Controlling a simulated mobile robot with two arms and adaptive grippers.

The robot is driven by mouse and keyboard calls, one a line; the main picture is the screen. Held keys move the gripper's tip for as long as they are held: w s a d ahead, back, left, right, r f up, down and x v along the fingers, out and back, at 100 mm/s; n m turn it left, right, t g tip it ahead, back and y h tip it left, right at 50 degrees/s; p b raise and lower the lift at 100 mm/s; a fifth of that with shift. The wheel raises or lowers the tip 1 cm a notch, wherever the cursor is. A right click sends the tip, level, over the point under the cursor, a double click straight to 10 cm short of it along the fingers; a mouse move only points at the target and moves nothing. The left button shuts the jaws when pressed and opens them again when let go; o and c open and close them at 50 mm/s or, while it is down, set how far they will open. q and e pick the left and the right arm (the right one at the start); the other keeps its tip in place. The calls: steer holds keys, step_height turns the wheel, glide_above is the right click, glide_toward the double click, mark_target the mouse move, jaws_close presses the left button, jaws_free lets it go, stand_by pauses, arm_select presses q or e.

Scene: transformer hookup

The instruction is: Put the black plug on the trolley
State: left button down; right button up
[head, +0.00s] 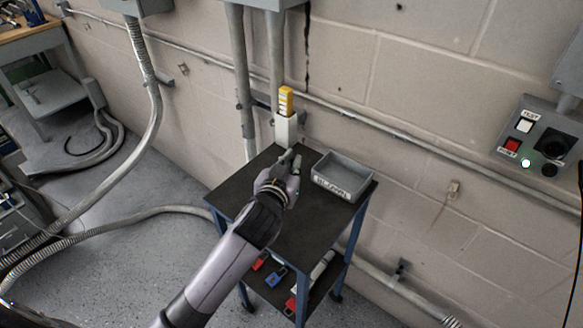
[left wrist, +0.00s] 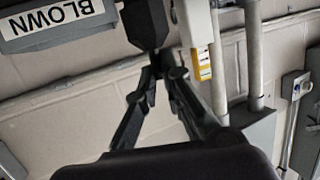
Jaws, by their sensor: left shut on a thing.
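My left gripper (head: 291,163) is over the dark top of the trolley (head: 290,226), near its back edge. In the left wrist view, its two fingers (left wrist: 158,72) close together on a black block (left wrist: 147,24), which looks like the black plug. In the head view the plug is hard to tell apart from the gripper and the dark trolley top. I cannot tell whether it touches the top. My right gripper is not in view.
A grey tray (head: 344,191) labelled BLOWN stands on the trolley's right side; it also shows in the left wrist view (left wrist: 58,41). A white holder with yellow pieces (head: 286,102) stands at the back edge. A control box (head: 540,135) is on the wall. The trolley's front top is clear.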

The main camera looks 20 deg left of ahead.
arm_select(q)
steer(key=shift+f, duration=0.9)
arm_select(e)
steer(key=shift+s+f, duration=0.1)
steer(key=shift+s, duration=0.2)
arm_select(q)
steer(key=shift+f, duration=0.15)
steer(key=c, duration=1.7)
jaws_free()
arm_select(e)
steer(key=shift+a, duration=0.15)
